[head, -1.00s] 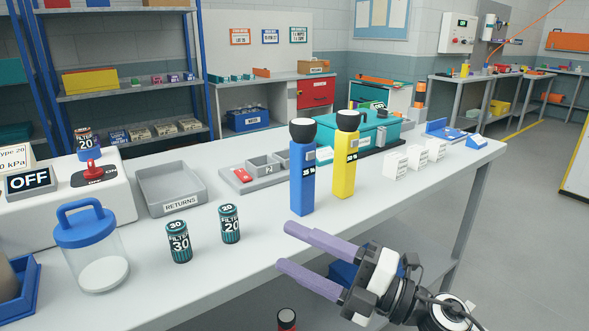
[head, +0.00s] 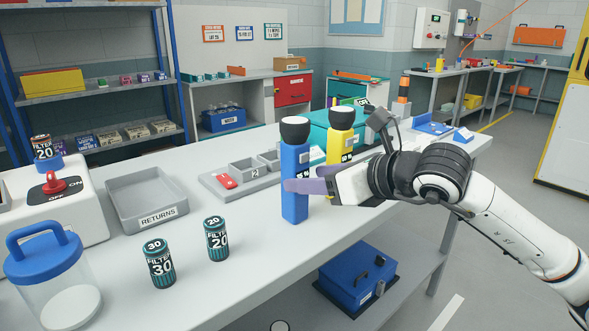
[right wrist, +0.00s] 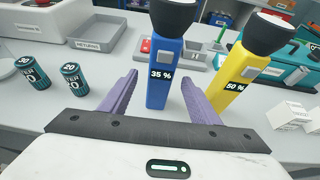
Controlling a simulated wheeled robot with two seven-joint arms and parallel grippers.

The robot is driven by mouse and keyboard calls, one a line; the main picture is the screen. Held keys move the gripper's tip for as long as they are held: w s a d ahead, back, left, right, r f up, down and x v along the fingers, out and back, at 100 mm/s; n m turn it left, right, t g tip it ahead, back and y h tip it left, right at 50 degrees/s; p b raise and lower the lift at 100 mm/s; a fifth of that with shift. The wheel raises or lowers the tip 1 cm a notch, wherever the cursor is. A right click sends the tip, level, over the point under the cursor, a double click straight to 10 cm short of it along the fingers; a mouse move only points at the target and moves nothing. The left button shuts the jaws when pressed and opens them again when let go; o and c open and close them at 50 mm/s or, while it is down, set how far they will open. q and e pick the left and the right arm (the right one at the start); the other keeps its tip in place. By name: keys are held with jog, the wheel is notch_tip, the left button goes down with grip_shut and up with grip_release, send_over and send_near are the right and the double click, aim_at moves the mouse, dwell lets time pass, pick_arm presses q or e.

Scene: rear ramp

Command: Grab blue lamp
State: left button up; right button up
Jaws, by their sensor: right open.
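The blue lamp (head: 295,172), a tall blue body with a black head, stands upright on the bench. In the right wrist view the blue lamp (right wrist: 165,75) reads 35 % and stands between the two purple fingers of my right gripper (right wrist: 161,95). The fingers are apart, with gaps on both sides of the lamp. In the head view my right gripper (head: 308,186) reaches in from the right at the lamp's mid-height. The yellow lamp (head: 339,136) stands just behind to the right; it reads 50 % in the right wrist view (right wrist: 236,82), outside the right finger. My left gripper is not in view.
Filter 30 (head: 160,263) and filter 20 (head: 217,239) stand on the bench left of the lamp. A grey returns tray (head: 152,187) and a lidded jar (head: 52,275) are further left. White boxes (right wrist: 290,116) stand right of the yellow lamp.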

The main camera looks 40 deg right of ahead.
aim_at(297, 177)
jog(key=p+x, duration=0.2)
jog(key=x, duration=0.3)
jog(key=shift+w+d+r, duration=0.1)
jog(key=shift+w, duration=0.25)
jog(key=shift+f, duration=0.25)
jog(key=c, duration=1.3)
jog(key=shift+w+r, duration=0.1)
grip_shut()
